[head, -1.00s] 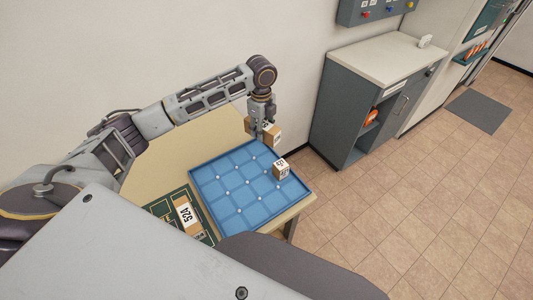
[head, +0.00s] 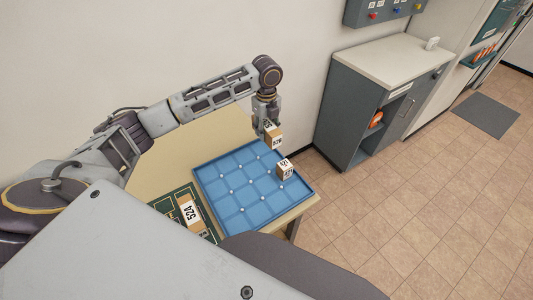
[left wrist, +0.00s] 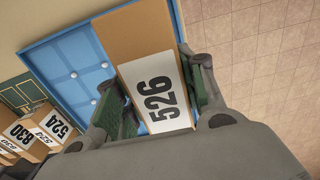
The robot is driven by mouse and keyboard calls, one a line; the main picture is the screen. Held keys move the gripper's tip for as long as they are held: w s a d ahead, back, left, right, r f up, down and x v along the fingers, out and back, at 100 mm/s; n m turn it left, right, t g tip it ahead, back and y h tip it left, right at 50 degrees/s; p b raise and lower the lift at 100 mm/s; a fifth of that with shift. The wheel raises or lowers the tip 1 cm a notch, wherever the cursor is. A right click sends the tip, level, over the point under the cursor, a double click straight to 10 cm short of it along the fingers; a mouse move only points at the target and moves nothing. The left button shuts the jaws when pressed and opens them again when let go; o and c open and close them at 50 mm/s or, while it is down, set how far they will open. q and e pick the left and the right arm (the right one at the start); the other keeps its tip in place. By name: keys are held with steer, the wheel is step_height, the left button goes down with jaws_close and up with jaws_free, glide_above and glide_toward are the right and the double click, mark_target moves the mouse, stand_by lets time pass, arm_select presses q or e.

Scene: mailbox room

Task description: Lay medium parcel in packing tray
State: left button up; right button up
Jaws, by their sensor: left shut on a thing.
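My left gripper (head: 268,119) is shut on a brown cardboard parcel (head: 275,139) over the far edge of the blue packing tray (head: 216,206). In the left wrist view the parcel (left wrist: 143,40) has a white label reading 526, and the green-padded fingers (left wrist: 162,98) are on both its sides. The parcel hangs above the tray; the exact gap is hard to judge. The tray has a grid of shallow squares with small white dots. A small parcel (head: 285,169) sits in it near the right side. My right gripper is not in view.
A dark green mat (head: 183,201) left of the tray bears parcels, one labelled 524 (head: 190,214); the left wrist view also shows one labelled 830 (left wrist: 22,130). The tan table (head: 150,170) is bare behind. A grey cabinet (head: 345,110) stands right of the table.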

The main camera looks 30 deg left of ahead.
arm_select(q)
glide_above(266, 154)
steer(key=shift+w+f, duration=0.1)
steer(key=shift+f, duration=2.4)
steer(key=shift+d, duration=0.1)
steer(key=shift+f+p, duration=0.35)
steer(key=shift+f, duration=2.1)
steer(key=shift+f, duration=0.1)
steer(key=o, duration=1.3)
steer(key=shift+r, duration=6.1)
